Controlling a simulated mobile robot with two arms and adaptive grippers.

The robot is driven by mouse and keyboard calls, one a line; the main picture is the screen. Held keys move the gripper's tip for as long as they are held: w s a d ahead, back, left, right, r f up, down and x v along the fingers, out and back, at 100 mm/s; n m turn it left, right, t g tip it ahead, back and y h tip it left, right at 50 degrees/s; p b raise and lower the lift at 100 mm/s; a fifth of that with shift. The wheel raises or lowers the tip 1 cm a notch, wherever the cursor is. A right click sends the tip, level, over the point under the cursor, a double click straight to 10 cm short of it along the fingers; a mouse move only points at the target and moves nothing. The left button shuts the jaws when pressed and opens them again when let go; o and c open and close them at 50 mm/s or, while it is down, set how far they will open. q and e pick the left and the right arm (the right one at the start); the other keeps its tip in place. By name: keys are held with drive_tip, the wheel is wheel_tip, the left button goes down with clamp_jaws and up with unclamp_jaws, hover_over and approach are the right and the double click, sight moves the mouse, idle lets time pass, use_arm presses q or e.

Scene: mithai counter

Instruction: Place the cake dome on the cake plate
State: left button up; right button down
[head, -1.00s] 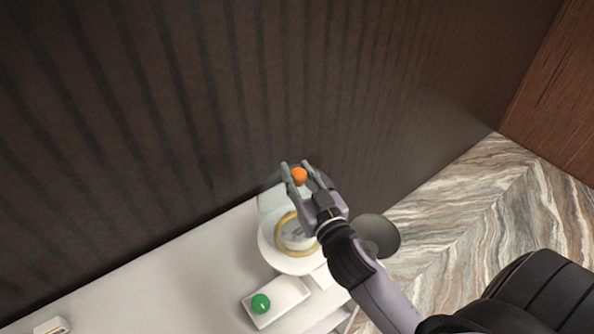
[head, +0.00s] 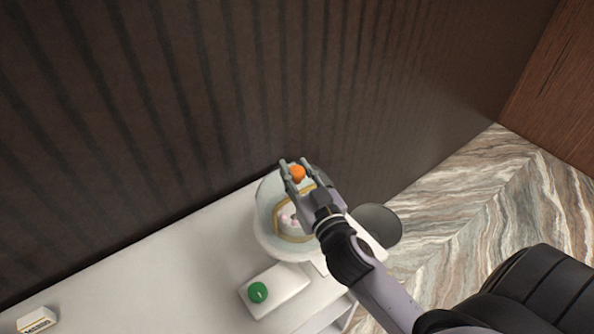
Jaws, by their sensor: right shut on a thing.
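The clear cake dome (head: 268,192) has an orange knob (head: 297,173) on top. My right gripper (head: 297,174) is shut on this knob, with a finger on each side. The pale round cake plate (head: 268,243) with a gold ring stands on the white counter below, and small pinkish-white pieces show inside the ring. The dome overlaps the plate in the head view; I cannot tell whether its rim touches the plate. My gripper and wrist hide the right part of both. My left gripper is not in view.
A white block with a green ball (head: 258,292) lies in front of the plate. A small labelled box (head: 37,320) is at the counter's left. A grey disc (head: 378,225) shows at right, over the marbled floor. A dark ribbed wall (head: 200,90) runs behind.

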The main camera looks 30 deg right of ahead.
drive_tip(key=shift+f+b, duration=0.5)
drive_tip(key=shift+f, duration=0.05)
drive_tip(key=c, duration=1.2)
unclamp_jaws()
drive_tip(key=shift+o, duration=0.2)
drive_tip(key=shift+s, duration=0.1)
